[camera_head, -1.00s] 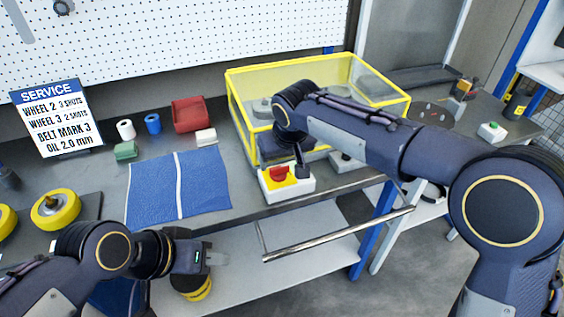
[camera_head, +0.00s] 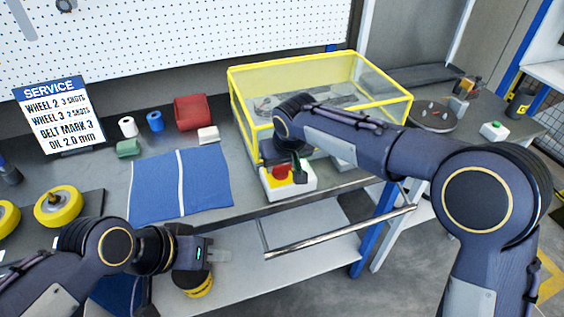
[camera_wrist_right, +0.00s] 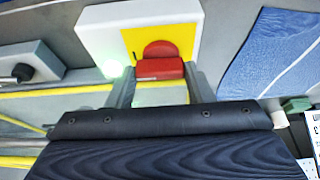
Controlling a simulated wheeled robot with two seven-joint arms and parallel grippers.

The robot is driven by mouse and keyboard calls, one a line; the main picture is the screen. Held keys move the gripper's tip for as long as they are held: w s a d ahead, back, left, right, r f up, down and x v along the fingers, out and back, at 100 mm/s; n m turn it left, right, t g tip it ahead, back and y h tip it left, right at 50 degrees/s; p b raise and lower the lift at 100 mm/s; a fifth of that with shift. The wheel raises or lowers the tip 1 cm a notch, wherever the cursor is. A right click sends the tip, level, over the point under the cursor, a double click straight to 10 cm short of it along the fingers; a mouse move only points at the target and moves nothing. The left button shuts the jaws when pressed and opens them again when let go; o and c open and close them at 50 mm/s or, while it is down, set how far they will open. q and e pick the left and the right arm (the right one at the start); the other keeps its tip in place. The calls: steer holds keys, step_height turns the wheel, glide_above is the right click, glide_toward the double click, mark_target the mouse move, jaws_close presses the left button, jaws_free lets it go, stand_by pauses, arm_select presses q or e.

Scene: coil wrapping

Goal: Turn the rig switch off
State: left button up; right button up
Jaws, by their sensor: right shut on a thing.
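The rig switch (camera_head: 270,186) is a white box with a yellow top plate and a red knob (camera_head: 281,172), at the bench's front edge before the yellow-framed guard. In the right wrist view the red knob (camera_wrist_right: 160,66) stands on the yellow plate (camera_wrist_right: 133,42). My right gripper (camera_wrist_right: 160,84) is shut on the red knob, one finger on each side. A green glow (camera_wrist_right: 112,68) shows on the white box beside it. In the head view my right gripper (camera_head: 298,172) partly covers the box. My left gripper (camera_head: 217,252) hangs before the bench; its finger gap is unclear.
The yellow-framed clear guard (camera_head: 320,72) stands right behind the switch. A blue mat (camera_head: 205,180) lies to its left. A metal rail (camera_head: 340,232) runs along the front below. Yellow wheels (camera_head: 58,206) lie at left, and a service sign (camera_head: 55,115) stands behind.

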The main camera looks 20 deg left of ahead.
steer(key=shift+r, duration=0.1)
steer(key=n+p, duration=0.1)
steer(key=n, duration=0.1)
steer(key=n+g+y+p, duration=0.1)
steer(key=n+p, duration=0.1)
steer(key=shift+w+d+r+n+g, duration=0.1)
steer(key=shift+w+n+g, duration=0.1)
steer(key=shift+n+g, duration=0.15)
steer(key=n+g+y+p, duration=0.1)
steer(key=n+p, duration=0.1)
steer(key=n, duration=0.2)
steer(key=shift+w+n, duration=0.1)
steer(key=shift+n, duration=0.15)
steer(key=n+g+p, duration=0.2)
steer(key=n+p, duration=0.1)
steer(key=n, duration=0.1)
steer(key=shift+w+n, duration=0.15)
steer(key=shift+n, duration=0.15)
steer(key=shift+n+g+h+p, duration=0.4)
steer(key=shift+n+g+p, duration=0.45)
steer(key=shift+n, duration=1.15)
steer(key=o, duration=1)
